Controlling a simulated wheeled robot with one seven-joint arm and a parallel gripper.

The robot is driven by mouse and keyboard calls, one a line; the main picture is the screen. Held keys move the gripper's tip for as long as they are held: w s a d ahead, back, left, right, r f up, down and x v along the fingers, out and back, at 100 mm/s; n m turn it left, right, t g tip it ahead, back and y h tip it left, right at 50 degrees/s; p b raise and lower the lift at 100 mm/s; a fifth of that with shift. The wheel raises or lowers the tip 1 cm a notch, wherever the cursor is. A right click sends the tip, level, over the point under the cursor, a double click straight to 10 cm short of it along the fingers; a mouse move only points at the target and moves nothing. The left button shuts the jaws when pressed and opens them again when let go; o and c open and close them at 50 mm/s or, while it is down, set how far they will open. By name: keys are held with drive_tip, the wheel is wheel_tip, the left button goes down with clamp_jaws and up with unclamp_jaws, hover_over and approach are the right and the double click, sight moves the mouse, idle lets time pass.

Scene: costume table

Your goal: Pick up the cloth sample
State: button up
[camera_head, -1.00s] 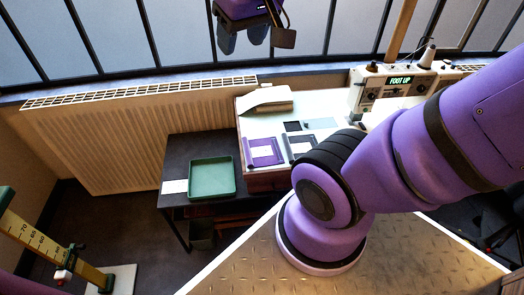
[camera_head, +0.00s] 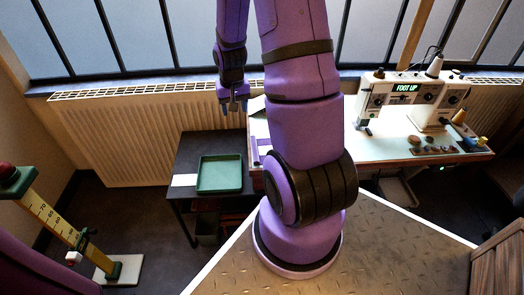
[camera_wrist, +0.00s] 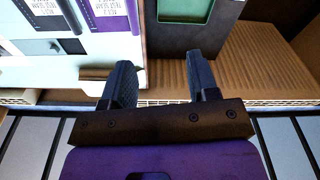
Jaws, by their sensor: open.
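In the wrist view, a purple sample card (camera_wrist: 116,14) and a dark sample card (camera_wrist: 66,12) with white printed labels lie side by side on the white tabletop. Which one is the cloth sample I cannot tell. In the head view only a purple sliver (camera_head: 257,152) shows at the table's left edge; my arm hides the rest. My gripper (camera_head: 235,104) hangs near the radiator, behind the green tray and left of the white table. In the wrist view my gripper (camera_wrist: 160,78) is open and empty, its fingers apart from the cards.
A green tray (camera_head: 220,188) sits on a dark side table (camera_head: 184,199) left of the white table (camera_head: 375,155). A sewing machine (camera_head: 412,92) reading FOOT UP stands right of my arm. A ribbed radiator (camera_head: 130,140) runs behind. A yellow measuring post (camera_head: 50,217) stands front left.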

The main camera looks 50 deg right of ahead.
drive_tip(key=m+g, duration=0.1)
drive_tip(key=m, duration=0.1)
hover_over(256, 155)
wheel_tip(256, 155, down, 13)
drive_tip(key=shift+y, duration=0.4)
drive_tip(key=shift+a+f, duration=0.2)
drive_tip(key=shift+f, duration=5.1)
drive_tip(key=shift+c, duration=0.2)
clamp_jaws()
